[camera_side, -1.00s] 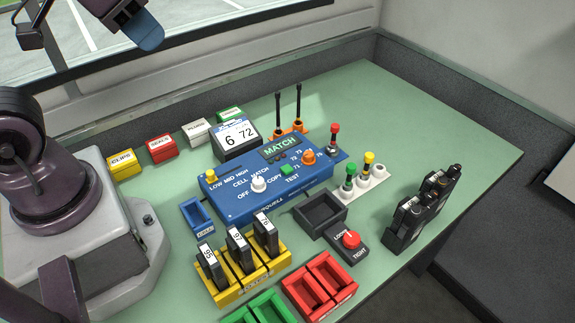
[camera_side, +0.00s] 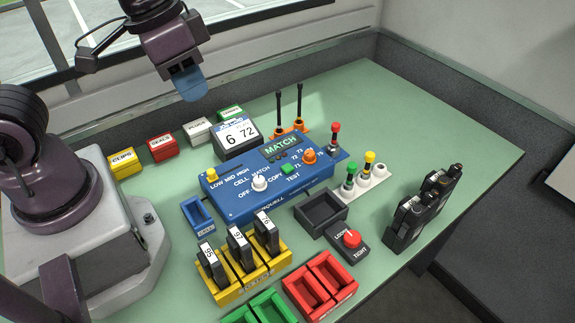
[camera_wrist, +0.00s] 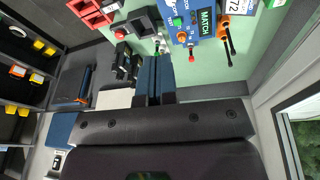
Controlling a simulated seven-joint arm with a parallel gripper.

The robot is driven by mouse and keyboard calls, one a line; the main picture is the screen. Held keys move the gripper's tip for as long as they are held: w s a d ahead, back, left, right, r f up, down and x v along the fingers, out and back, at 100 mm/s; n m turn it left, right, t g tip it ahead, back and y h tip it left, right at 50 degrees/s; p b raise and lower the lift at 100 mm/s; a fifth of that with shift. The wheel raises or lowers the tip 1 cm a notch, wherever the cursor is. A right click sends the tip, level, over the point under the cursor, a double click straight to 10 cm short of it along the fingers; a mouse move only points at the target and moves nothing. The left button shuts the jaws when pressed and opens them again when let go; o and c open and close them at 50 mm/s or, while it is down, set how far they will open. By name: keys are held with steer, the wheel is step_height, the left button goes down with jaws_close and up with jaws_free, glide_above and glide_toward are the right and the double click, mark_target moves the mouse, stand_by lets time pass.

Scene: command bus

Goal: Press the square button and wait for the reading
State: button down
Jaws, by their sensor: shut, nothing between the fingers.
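The blue tester box (camera_side: 235,201) sits mid-table in the side view, with a lit display (camera_side: 280,146) reading MATCH. A small square green button (camera_side: 289,169) is on its top face, above the TEST label. A white knob (camera_side: 260,183) is left of it and an orange knob (camera_side: 309,156) right of it. My gripper (camera_side: 190,89) is shut and empty, its blue fingers pointing down, well above the table's back left and apart from the button. In the wrist view the fingers (camera_wrist: 153,84) show dark blue; part of the box shows beyond them.
A display stand (camera_side: 238,135) showing 6 and 72, and orange-based antennas (camera_side: 298,124), stand behind the box. Coloured plugs (camera_side: 350,178) stand at its right and batteries in a yellow rack (camera_side: 236,287) in front. Two radios (camera_side: 409,220) stand at the right edge. The back right table is clear.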

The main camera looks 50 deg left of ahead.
steer(key=w+d+f+m, duration=0.2)
steer(key=w+d+f, duration=0.15)
steer(key=f, duration=0.35)
steer(key=m+t+y, duration=0.2)
steer(key=m+t, duration=0.2)
steer(key=t, duration=0.3)
glide_above(288, 169)
step_height(288, 169, down, 5)
steer(key=shift+r, duration=0.1)
steer(key=shift+f, duration=4.4)
steer(key=shift+f, duration=0.2)
steer(key=shift+f, duration=0.25)
